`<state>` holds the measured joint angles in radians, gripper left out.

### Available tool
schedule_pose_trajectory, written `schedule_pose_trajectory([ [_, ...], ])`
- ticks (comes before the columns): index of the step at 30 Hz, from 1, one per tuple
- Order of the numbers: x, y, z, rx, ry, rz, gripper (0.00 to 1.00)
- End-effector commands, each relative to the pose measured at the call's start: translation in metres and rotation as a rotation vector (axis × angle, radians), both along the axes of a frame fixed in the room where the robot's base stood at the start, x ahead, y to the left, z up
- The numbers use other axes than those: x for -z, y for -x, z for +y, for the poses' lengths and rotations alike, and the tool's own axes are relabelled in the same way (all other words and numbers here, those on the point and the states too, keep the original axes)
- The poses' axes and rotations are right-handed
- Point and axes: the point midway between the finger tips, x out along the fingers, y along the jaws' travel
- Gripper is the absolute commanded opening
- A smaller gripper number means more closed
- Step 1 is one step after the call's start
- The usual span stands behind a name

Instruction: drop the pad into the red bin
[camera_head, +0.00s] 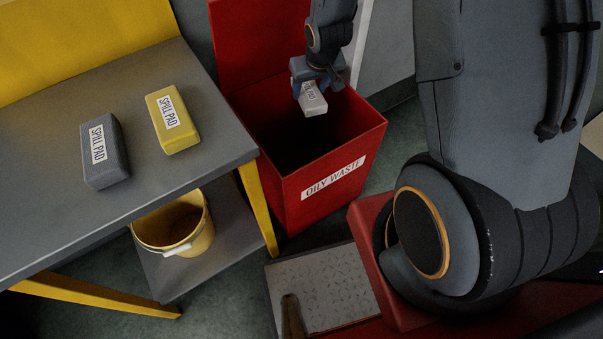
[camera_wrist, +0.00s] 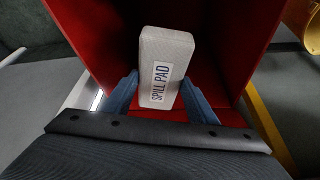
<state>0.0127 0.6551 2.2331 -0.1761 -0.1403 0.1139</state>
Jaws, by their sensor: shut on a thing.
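A light grey spill pad (camera_head: 312,98) with a white label is between the fingers of my gripper (camera_head: 318,84). In the wrist view the pad (camera_wrist: 166,62) shows its "SPILL PAD" label, with a blue-grey finger against each side; my gripper (camera_wrist: 160,95) is shut on it. The red bin (camera_head: 330,192), labelled "OILY WASTE", stands open with its lid raised behind. My gripper and the pad are over its opening, towards the back right. In the wrist view the red walls of the bin (camera_wrist: 95,35) surround the pad. The bin's floor is dark.
A dark grey spill pad (camera_head: 103,152) and a yellow spill pad (camera_head: 172,120) lie on the grey table (camera_head: 60,205) left of the bin. A yellow bucket (camera_head: 172,225) stands on the shelf below. A metal tread plate (camera_head: 325,288) lies in front of the bin.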

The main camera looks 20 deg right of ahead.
Motion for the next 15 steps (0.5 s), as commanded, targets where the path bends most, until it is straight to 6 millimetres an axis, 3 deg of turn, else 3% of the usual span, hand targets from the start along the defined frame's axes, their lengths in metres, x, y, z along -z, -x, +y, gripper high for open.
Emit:
schedule_pose_trajectory([
  [9, 0.0022, 0.0, 0.0, 0.0, 0.0, -0.001, 0.28],
  [10, 0.0022, 0.0, 0.0, 0.0, 0.0, -0.001, 0.56],
  [13, 0.0022, 0.0001, 0.0, 0.0, 0.0, -0.001, 0.73],
  [15, 0.0023, 0.0, 0.0, 0.0, 0.0, -0.001, 0.74],
])
